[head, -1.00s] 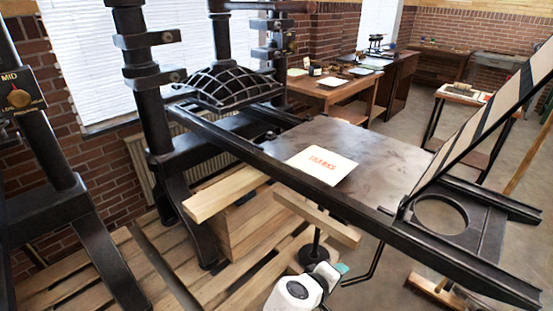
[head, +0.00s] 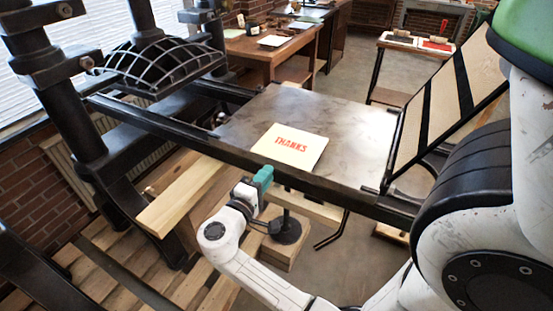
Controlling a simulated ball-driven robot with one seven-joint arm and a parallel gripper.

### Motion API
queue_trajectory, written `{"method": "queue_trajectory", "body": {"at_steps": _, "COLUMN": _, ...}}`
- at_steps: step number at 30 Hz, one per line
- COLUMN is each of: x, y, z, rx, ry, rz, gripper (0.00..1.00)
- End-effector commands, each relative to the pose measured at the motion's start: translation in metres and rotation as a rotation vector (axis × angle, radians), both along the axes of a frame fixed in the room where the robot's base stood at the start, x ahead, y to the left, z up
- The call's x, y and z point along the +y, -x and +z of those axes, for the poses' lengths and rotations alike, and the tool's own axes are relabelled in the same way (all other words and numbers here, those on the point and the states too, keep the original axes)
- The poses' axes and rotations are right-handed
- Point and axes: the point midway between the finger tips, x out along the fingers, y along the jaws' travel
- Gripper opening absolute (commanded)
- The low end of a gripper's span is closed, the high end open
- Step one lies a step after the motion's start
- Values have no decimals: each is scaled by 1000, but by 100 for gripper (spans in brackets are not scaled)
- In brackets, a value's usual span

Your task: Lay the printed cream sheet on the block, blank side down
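The printed cream sheet (head: 289,162) lies flat near the front edge of the dark metal press bed (head: 350,122). Its red word THANKS faces up, so the blank side is down. I cannot make out a separate block under the sheet. My gripper (head: 264,178), with teal at its end, is just in front of the bed's front rail and to the lower left of the sheet. It appears apart from the sheet. Its fingers are too small and turned away to show whether they are open or shut.
The framed, hinged press flap (head: 443,105) stands tilted up at the bed's right. A black domed press head (head: 160,62) is at the left. A wooden plank (head: 178,195) juts out below the rail. A small table (head: 415,47) with a red item stands behind.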

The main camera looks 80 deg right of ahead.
Motion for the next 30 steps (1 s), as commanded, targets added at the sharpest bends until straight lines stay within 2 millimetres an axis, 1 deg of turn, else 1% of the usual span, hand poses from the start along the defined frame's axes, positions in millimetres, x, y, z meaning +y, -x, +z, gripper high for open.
{"method": "queue_trajectory", "body": {"at_steps": 1, "x": -7, "y": 3, "z": 0, "rx": 0, "ry": 0, "rz": -5, "gripper": 20}}
{"method": "queue_trajectory", "body": {"at_steps": 9, "x": -42, "y": 11, "z": 0, "rx": 0, "ry": -1, "rz": -4, "gripper": 20}}
{"method": "queue_trajectory", "body": {"at_steps": 15, "x": -60, "y": 15, "z": -1, "rx": 0, "ry": 0, "rz": -2, "gripper": 20}}
{"method": "queue_trajectory", "body": {"at_steps": 21, "x": -68, "y": 17, "z": 0, "rx": 0, "ry": -1, "rz": -1, "gripper": 20}}
{"method": "queue_trajectory", "body": {"at_steps": 29, "x": -68, "y": 17, "z": 0, "rx": 0, "ry": -1, "rz": -1, "gripper": 20}}
{"method": "queue_trajectory", "body": {"at_steps": 30, "x": -68, "y": 17, "z": 0, "rx": 0, "ry": -1, "rz": -1, "gripper": 19}}
